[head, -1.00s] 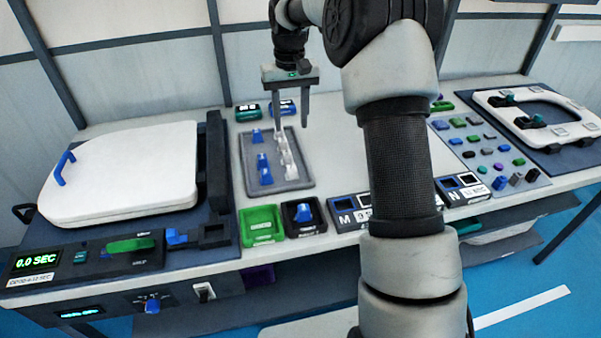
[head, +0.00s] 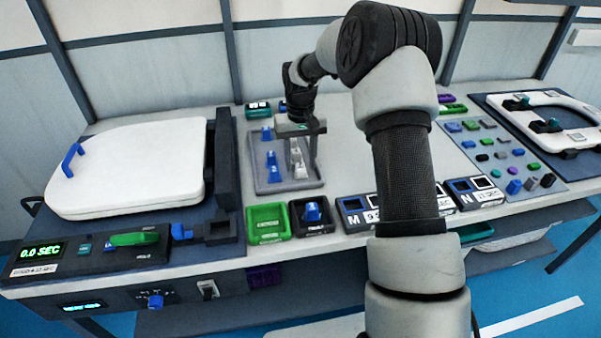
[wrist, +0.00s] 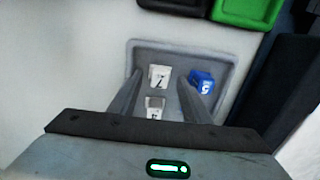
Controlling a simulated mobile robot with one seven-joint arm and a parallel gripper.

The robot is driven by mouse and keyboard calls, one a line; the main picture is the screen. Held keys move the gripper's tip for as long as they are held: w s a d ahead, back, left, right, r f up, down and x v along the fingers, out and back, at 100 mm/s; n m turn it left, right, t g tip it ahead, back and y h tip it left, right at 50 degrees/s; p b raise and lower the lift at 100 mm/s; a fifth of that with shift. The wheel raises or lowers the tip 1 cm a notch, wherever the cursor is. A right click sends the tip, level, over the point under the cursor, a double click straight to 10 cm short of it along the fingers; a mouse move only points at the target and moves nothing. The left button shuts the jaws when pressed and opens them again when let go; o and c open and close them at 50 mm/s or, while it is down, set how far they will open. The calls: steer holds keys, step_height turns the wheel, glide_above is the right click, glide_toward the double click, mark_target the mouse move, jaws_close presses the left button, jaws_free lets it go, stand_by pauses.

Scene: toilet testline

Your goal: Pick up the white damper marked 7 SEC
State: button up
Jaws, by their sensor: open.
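The white damper marked 7 (wrist: 158,77) stands in a grey tray (wrist: 228,62); the "SEC" lettering is too small to read. In the wrist view my gripper (wrist: 161,80) is open, with one finger on each side of this damper. I cannot tell whether either finger touches it. A second white damper (wrist: 154,104) stands in line with it, nearer my palm, its mark unclear. A blue damper marked 5 (wrist: 203,83) stands just outside the right finger. In the head view my gripper (head: 300,165) is down over the tray (head: 262,188), partly hiding the white dampers.
Blue dampers (head: 271,167) line the tray's left side. A green bin (head: 267,236) and a black bin (head: 324,228) stand in front. A white toilet lid (head: 130,168) with a dark upright beside it is at left. Bare table lies right of the tray.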

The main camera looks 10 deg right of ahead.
steer(key=shift+f, duration=0.4)
jaws_close()
steer(key=shift+r, duration=0.1)
